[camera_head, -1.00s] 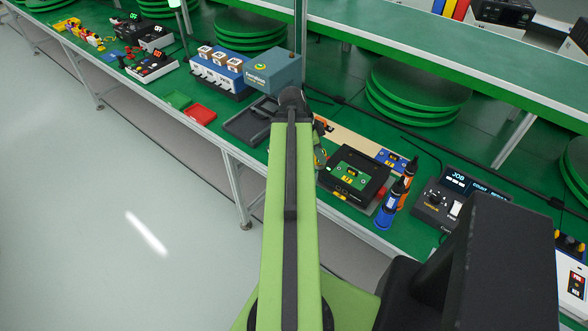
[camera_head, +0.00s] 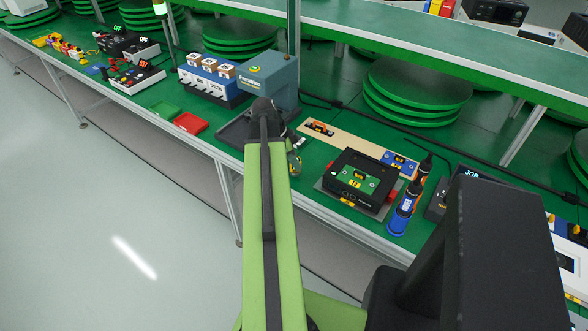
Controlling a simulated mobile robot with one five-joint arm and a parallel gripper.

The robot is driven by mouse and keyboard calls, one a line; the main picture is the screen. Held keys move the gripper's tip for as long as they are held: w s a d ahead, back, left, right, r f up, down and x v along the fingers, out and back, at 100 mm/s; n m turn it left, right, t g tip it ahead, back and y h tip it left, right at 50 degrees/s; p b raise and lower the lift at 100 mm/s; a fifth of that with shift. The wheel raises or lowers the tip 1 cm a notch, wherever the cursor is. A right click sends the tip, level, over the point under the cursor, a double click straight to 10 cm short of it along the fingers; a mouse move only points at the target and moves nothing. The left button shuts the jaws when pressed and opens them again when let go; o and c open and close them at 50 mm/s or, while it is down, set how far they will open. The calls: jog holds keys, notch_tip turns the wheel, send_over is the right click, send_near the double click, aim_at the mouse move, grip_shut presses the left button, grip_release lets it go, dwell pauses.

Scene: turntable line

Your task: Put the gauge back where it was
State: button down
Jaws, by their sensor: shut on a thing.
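My arm reaches away from the camera over the bench, and my gripper (camera_head: 297,147) is at its far end, mostly hidden behind the arm. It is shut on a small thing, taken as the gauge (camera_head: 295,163). Only a greenish, rounded edge of it shows beside the arm, above the green bench top. A beige strip (camera_head: 345,146) lies just right of my gripper. An orange-and-black tool (camera_head: 320,128) lies on its far left end, and a blue device (camera_head: 399,163) is at its right end.
A black fixture with a green board (camera_head: 357,178) sits right of my gripper. A dark tray (camera_head: 238,132) and a blue-grey machine (camera_head: 268,80) are to the left. A post (camera_head: 293,50) rises behind.

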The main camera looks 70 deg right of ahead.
notch_tip(320, 180, down, 2)
jog(key=shift+d+f+b, duration=0.1)
jog(key=shift+f+b, duration=0.1)
jog(key=shift+b, duration=0.25)
jog(key=shift+s+r, duration=0.1)
jog(key=shift+r, duration=0.1)
jog(key=shift+f, duration=0.15)
jog(key=c, duration=1.1)
grip_release()
jog(key=shift+r+p, duration=0.55)
jog(key=shift+p, duration=0.05)
jog(key=p+v, duration=1)
jog(key=v, duration=0.1)
jog(key=shift+w, duration=0.2)
